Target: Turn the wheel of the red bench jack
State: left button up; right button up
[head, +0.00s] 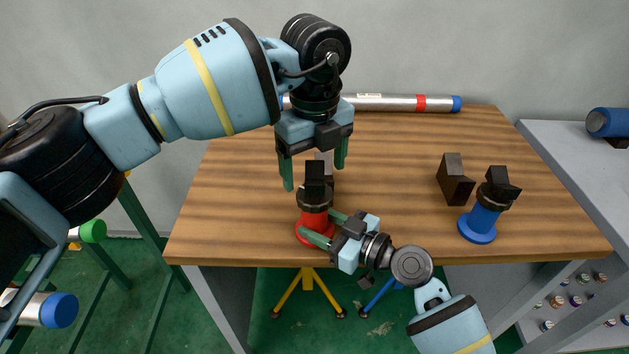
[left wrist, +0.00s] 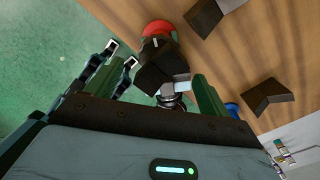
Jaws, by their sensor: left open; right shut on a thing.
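The red bench jack (head: 303,231) stands upright at the table's front edge, with a dark ribbed wheel (head: 314,199) above its red body and a black notched head on top. It also shows in the left wrist view (left wrist: 158,29), its wheel partly hidden by the head. My right gripper (head: 318,226) is shut on the red body from the right, below the wheel. My left gripper (head: 315,177) is open, pointing down above and around the jack's head; it looks empty. In the left wrist view its fingers (left wrist: 153,75) lie either side of the head.
A blue jack (head: 480,222) stands at the right front, beside a black notched block (head: 454,180). Another dark block is partly hidden behind the red jack. A steel pipe (head: 390,103) lies along the back of the wooden table (head: 240,210). The table's middle right is clear.

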pick_arm(q)
notch_tip(320, 180, up, 7)
dwell(0.3)
jog(key=shift+f, duration=0.15)
jog(key=s+d+f+m+g+h, duration=0.3)
jog(key=s+d+m+g+h, duration=0.15)
jog(key=m+h, duration=0.5)
jog(key=w+a+r+m+t+h, duration=0.15)
jog(key=a+m+h, duration=0.25)
jog(key=a+h, duration=0.55)
jog(key=a+f+m+t, duration=0.1)
jog(key=f+m+t, duration=0.1)
jog(key=f, duration=0.2)
jog(key=a+f+m+t+y, duration=0.1)
jog(key=a+f+m+t, duration=0.1)
jog(key=f+m+t, duration=0.1)
jog(key=a+f+m+t, duration=0.2)
jog(key=f+m, duration=0.1)
jog(key=f, duration=0.2)
jog(key=shift+w+f+y, duration=0.25)
jog(key=shift+f+y, duration=0.05)
jog(key=shift+f, duration=0.1)
